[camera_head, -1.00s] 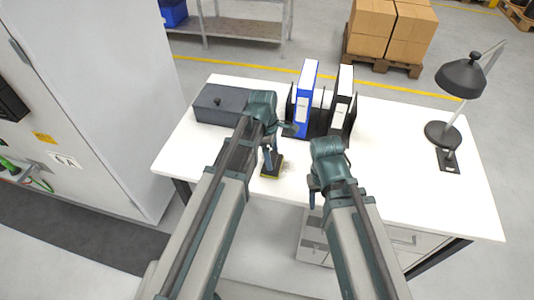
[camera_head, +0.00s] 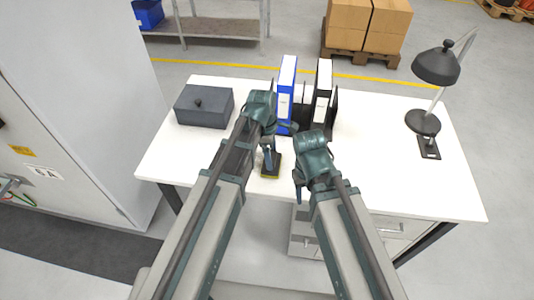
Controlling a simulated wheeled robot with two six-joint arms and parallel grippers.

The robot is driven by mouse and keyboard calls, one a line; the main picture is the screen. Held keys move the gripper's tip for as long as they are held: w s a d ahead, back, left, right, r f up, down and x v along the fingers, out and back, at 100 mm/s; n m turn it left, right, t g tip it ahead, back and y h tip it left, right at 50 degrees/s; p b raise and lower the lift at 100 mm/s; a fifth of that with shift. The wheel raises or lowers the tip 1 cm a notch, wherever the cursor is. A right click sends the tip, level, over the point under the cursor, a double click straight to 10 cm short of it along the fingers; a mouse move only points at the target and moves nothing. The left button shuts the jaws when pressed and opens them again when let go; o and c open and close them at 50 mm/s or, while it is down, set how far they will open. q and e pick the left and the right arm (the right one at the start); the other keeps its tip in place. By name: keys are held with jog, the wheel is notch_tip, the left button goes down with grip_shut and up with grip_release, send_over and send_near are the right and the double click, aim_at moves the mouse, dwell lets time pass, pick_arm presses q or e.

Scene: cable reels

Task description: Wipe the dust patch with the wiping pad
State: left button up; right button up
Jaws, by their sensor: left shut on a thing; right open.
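The wiping pad (camera_head: 271,164) is a small dark block with a yellow lower edge, standing at the white desk's surface near its front edge. My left gripper (camera_head: 268,150) is shut on the pad from above. I cannot tell whether the pad touches the desk. The dust patch does not show clearly; it may be hidden by the pad or my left arm. My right gripper (camera_head: 298,188) is open and empty, to the right of the pad, near the desk's front edge.
The white desk (camera_head: 380,160) holds a dark grey lidded box (camera_head: 204,106) at left, a blue binder (camera_head: 286,95) and a black binder (camera_head: 322,95) behind my grippers, and a black lamp (camera_head: 436,66) at right. The desk's right middle is clear. A grey cabinet (camera_head: 85,90) stands left.

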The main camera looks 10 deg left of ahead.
pick_arm(q)
jog(key=shift+s+d+f, duration=0.1)
jog(key=shift+d+f, duration=0.05)
jog(key=shift+d, duration=1.55)
jog(key=shift+w, duration=0.95)
jog(key=shift+a, duration=0.15)
jog(key=shift+a, duration=1.6)
jog(key=shift+a, duration=0.1)
